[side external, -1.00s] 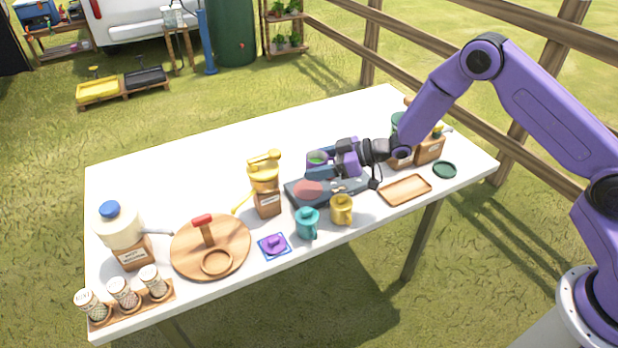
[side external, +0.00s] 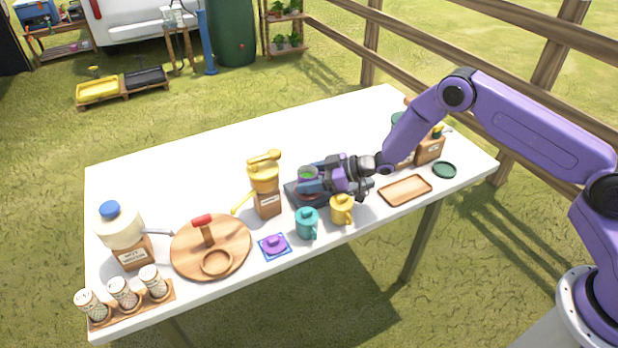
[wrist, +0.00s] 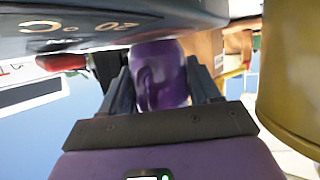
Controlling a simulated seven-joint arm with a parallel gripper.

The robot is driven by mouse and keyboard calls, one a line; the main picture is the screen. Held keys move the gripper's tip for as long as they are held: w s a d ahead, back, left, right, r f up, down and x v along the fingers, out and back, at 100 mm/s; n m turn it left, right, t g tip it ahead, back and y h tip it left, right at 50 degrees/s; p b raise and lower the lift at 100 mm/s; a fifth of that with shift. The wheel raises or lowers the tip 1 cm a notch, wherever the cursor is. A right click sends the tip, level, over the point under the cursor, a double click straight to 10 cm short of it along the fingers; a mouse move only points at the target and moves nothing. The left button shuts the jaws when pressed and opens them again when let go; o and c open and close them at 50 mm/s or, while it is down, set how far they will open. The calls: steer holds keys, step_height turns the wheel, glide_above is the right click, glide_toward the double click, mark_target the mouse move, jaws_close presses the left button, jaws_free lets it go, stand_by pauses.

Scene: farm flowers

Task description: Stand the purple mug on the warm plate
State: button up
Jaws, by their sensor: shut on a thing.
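The purple mug (side external: 308,181) is upright over the left part of the warm plate, with green showing at its top. The warm plate (side external: 292,193) is a dark blue-grey unit, its reddish disc now mostly covered by the mug and gripper. I cannot tell whether the mug touches the disc. My gripper (side external: 322,182) reaches in from the right, low and level, shut on the mug. In the wrist view the mug (wrist: 160,75) sits between the two fingers, and the warm plate's dark marked body (wrist: 110,22) fills the top.
A teal mug (side external: 307,224) and a yellow mug (side external: 341,210) stand close in front of the warm plate. A yellow-topped grinder (side external: 265,185) stands just left. A purple lid (side external: 275,244) lies on a blue coaster. A wooden tray (side external: 405,190) is at right.

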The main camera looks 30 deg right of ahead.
steer(key=o, duration=1.2)
steer(key=shift+f, duration=0.1)
steer(key=v, duration=1.2)
steer(key=shift+r, duration=0.25)
